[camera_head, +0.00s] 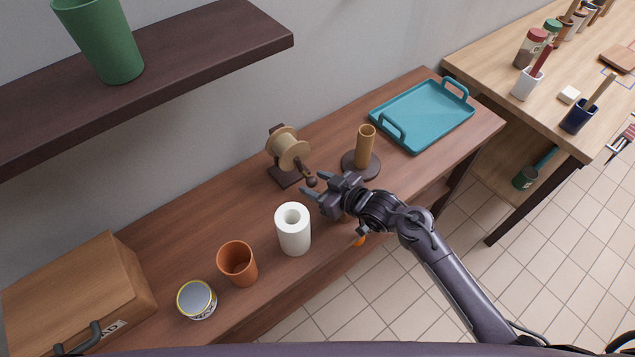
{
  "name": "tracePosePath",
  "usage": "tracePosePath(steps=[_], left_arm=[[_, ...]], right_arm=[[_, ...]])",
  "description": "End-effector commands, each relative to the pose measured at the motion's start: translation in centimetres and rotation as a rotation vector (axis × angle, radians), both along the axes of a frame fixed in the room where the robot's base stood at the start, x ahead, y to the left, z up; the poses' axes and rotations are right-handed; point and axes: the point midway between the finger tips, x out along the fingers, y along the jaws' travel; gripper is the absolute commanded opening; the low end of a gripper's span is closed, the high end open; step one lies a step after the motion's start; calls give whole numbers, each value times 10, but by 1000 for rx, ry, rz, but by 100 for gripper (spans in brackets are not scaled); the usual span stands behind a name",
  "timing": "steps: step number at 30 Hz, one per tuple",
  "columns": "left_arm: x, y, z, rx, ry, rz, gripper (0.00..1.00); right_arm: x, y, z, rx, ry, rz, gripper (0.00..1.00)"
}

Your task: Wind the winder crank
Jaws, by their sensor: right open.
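The winder (287,149) stands on the long brown table, with a tan spool on a dark stand and base. Its crank ends in a dark round knob (311,182) at the lower right of the spool. My right gripper (306,185) is open, its fingertips pointing left, close to the knob. The knob appears near or between the fingertips; I cannot tell whether they touch it. My left gripper is not in view.
A white paper roll (293,233), an orange cup (238,264) and a can (196,299) stand along the table's front. A wooden holder (364,150) and a teal tray (418,112) are to the right. A dark shelf (205,50) hangs above left.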

Motion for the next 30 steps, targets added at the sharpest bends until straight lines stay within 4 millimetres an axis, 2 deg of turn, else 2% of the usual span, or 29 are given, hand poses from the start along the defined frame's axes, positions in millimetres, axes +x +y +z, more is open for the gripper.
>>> tracePosePath(steps=[1,9,12,23,30], left_arm=[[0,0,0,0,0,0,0],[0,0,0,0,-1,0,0],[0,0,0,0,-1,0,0],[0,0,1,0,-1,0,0],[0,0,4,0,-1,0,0]], right_arm=[[0,0,0,0,0,0,45],[0,0,0,0,0,0,10],[0,0,0,0,0,0,0],[1,-1,1,-23,-17,0,0],[4,-7,4,-124,-91,0,0]])
